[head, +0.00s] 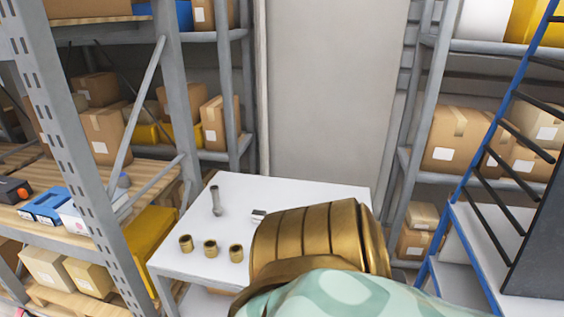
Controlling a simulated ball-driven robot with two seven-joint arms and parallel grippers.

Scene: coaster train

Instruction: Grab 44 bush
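Three small brass bushes stand in a row near the front left of a white table (290,187): a left one (186,245), a middle one (210,250) and a right one (236,254). They look alike, and I cannot read any size mark on them. A grey metal rod-like part (215,201) lies behind them. A small white and dark piece (258,214) shows to its right, partly hidden. A large ribbed brass-coloured form with a teal patterned part fills the lower right foreground and hides the table's right front. I cannot make out either gripper.
A shelf rack (75,150) with boxes stands close on the left. Another rack (411,120) with cardboard boxes stands at the back right. A blue-railed step ladder (466,195) is at the right. The table's back middle is clear.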

